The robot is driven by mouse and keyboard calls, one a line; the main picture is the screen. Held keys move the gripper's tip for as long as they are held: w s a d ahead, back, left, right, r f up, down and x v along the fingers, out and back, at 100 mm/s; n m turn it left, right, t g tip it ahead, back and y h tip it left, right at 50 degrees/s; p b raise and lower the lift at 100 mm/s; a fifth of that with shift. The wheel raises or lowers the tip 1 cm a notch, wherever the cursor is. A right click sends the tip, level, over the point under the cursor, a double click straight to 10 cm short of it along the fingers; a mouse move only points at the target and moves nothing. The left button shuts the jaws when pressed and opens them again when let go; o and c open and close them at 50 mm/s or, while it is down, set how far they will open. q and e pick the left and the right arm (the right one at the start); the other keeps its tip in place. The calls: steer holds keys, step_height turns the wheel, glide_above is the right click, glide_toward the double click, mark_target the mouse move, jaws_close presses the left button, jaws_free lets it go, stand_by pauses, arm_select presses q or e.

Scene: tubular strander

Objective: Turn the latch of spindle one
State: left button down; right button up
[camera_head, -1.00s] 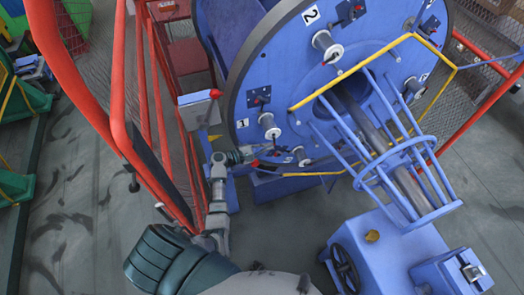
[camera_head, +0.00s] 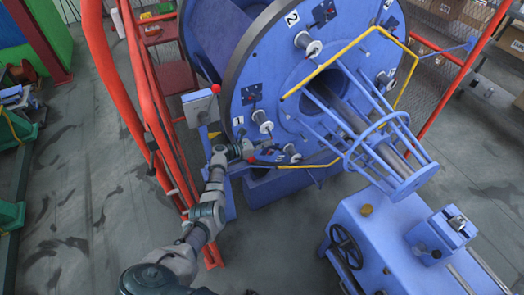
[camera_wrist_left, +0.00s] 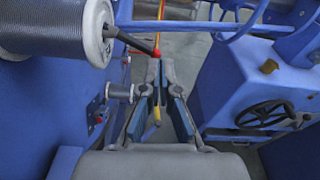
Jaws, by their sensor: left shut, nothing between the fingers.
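The large blue disc (camera_head: 300,85) of the strander carries several spindles. Spindle one (camera_head: 262,121) is a pale spool beside the label "1" (camera_head: 238,121) at the disc's lower left. A dark plate with a small lever (camera_head: 251,93) sits just above it. My left gripper (camera_head: 266,152) is below spindle one, close to the disc; its fingertips are small and partly hard to make out. In the left wrist view its fingers (camera_wrist_left: 160,69) are together and empty. A black lever with a red tip (camera_wrist_left: 140,45) lies just above and left of them. My right gripper does not show.
A red railing (camera_head: 150,120) stands left of my arm. A grey control box (camera_head: 200,106) is beside the disc. A yellow bar (camera_head: 310,164) and a blue cage (camera_head: 380,135) stand in front of the disc. A blue machine with a handwheel (camera_head: 345,246) is at lower right.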

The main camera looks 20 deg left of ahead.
arm_select(q)
steer(key=shift+d+r+n+p, duration=0.15)
steer(key=shift+r+n+p, duration=0.45)
steer(key=shift+n, duration=0.2)
steer(key=shift+d+h, duration=0.2)
steer(key=shift+h, duration=0.1)
stand_by(0.3)
